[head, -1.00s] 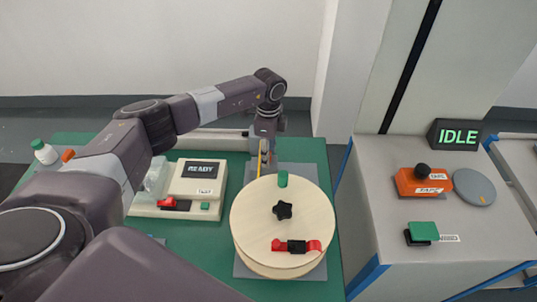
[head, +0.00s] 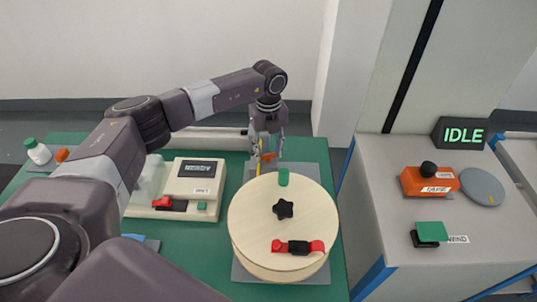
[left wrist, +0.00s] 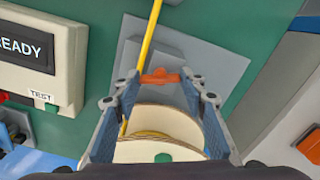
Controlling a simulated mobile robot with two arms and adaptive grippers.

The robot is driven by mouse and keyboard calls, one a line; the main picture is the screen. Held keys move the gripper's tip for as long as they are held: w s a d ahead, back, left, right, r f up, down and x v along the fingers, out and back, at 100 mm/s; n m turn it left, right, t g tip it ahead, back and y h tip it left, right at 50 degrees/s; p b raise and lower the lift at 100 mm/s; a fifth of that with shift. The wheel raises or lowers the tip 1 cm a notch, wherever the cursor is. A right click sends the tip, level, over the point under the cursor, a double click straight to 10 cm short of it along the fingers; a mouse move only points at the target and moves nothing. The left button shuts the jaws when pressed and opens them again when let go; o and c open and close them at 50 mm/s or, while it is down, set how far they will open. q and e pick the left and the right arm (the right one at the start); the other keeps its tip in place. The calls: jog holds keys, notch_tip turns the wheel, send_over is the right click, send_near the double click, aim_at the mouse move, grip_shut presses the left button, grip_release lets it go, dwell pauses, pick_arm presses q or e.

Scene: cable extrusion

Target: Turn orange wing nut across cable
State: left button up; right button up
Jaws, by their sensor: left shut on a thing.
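The small orange wing nut (left wrist: 160,77) lies between the fingertips of my left gripper (left wrist: 158,88) in the left wrist view. The gripper is shut on it, one finger at each end. In the head view the left gripper (head: 266,155) points down behind the wooden reel, with the orange nut (head: 268,157) partly hidden between its fingers. The yellow cable (left wrist: 149,38) runs past the nut on its left and down to the reel (left wrist: 160,118). Whether the nut touches the cable cannot be told. My right gripper is in neither view.
The wooden reel (head: 255,215), with a black star knob (head: 283,209) and a red clip (head: 317,247), stands just in front of the gripper. A tester reading READY (head: 198,169) is at left. A grey cabinet (head: 380,220) with an IDLE display (head: 461,134) is at right.

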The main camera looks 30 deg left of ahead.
pick_arm(q)
jog(key=shift+w+r+m+b, duration=0.1)
jog(key=shift+m+b, duration=0.75)
jog(key=shift+m, duration=1.25)
jog(key=o, duration=1.2)
jog(key=shift+c, duration=0.2)
jog(key=shift+r, duration=0.1)
notch_tip(320, 180, up, 12)
